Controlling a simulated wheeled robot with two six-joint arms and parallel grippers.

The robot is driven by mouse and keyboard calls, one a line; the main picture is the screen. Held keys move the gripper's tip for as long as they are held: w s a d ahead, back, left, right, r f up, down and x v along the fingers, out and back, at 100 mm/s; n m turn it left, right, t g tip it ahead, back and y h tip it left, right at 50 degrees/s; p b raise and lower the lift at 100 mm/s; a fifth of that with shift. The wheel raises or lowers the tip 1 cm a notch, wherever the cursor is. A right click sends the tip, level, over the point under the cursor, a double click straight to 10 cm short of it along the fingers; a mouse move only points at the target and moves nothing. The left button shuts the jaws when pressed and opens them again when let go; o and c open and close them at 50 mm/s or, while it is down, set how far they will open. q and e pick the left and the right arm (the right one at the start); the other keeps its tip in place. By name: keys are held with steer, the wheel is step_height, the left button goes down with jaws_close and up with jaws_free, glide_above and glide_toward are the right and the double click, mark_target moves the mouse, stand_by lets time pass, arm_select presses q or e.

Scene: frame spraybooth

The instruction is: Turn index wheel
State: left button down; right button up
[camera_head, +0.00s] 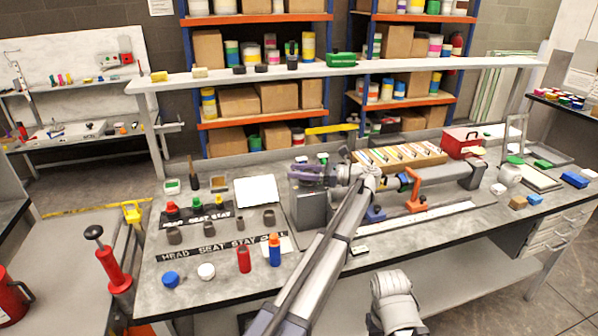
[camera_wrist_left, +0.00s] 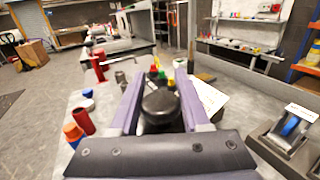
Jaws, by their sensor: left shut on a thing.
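My left gripper (camera_head: 306,173) reaches over the bench with its purple fingers pointing left, above a grey box-shaped unit (camera_head: 311,207). In the left wrist view, the gripper (camera_wrist_left: 160,100) is shut on a dark round knob (camera_wrist_left: 160,107), which sits between the two purple fingers. The knob looks like the index wheel, but the fingers hide its sides and the head view does not show it clearly. A grey block with a shiny blue face (camera_wrist_left: 291,130) stands to the right of the gripper in the wrist view.
Red (camera_head: 244,260) and blue-orange (camera_head: 274,250) bottles stand at the bench's front left, near label strips. A white sheet (camera_head: 256,191) lies left of the unit. An orange clamp (camera_head: 413,190) and a wooden rack (camera_head: 400,156) stand to the right. A long shelf (camera_head: 330,72) spans behind.

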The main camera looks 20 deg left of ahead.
stand_by(0.5)
arm_select(q)
steer(key=shift+c, duration=1.9)
jaws_free()
steer(key=shift+w+d, duration=0.2)
steer(key=shift+d, duration=1.1)
steer(key=shift+w+d, duration=0.15)
steer(key=shift+d, duration=1.1)
steer(key=shift+w+d, duration=0.2)
steer(key=shift+d, duration=1.1)
